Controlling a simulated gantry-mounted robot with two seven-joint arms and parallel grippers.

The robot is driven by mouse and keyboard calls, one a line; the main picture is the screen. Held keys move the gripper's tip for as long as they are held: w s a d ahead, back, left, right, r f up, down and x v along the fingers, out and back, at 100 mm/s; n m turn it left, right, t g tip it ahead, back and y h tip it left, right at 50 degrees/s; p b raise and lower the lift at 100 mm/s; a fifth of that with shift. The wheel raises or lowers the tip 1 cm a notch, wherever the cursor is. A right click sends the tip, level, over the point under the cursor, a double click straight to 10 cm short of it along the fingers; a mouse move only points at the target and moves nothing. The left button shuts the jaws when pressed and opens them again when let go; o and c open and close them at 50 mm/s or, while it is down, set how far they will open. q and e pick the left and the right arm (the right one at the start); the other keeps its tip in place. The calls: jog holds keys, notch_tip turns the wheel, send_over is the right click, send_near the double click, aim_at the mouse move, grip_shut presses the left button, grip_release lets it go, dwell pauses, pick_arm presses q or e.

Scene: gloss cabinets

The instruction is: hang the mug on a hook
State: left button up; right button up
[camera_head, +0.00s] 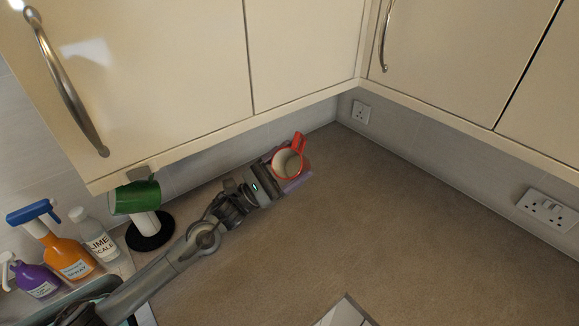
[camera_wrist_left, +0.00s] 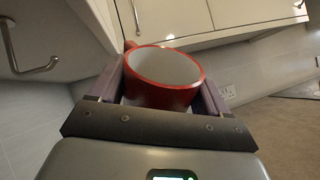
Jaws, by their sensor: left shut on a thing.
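A red mug (camera_head: 289,162) with a pale inside is held in my left gripper (camera_head: 284,170), below the left wall cabinet and above the worktop. Its handle points up and away in the head view. In the left wrist view the mug (camera_wrist_left: 165,80) sits between the two purple fingers, its opening showing, with the handle (camera_wrist_left: 130,45) at its far left. A bent metal rod (camera_wrist_left: 30,68) that looks like a hook shows at the left of the wrist view, apart from the mug. My right gripper is out of view.
A green item (camera_head: 135,197) is below the left cabinet's edge, by a white cylinder on a black base (camera_head: 150,232). Spray bottles (camera_head: 65,252) and a limescale bottle (camera_head: 98,236) stand at the left. Cabinets (camera_head: 160,80) overhang the worktop (camera_head: 400,220), largely clear at centre and right.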

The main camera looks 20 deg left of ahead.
pick_arm(q)
jog(key=shift+s, duration=0.1)
jog(key=shift+a+b, duration=0.1)
jog(key=shift+b, duration=0.5)
jog(key=w+a+r+b, duration=0.1)
jog(key=w+a+b, duration=0.5)
jog(key=a+b, duration=0.3)
jog(key=shift+w+a, duration=0.15)
jog(key=shift+a, duration=0.3)
dwell(0.6)
jog(key=shift+b, duration=0.3)
dwell(0.4)
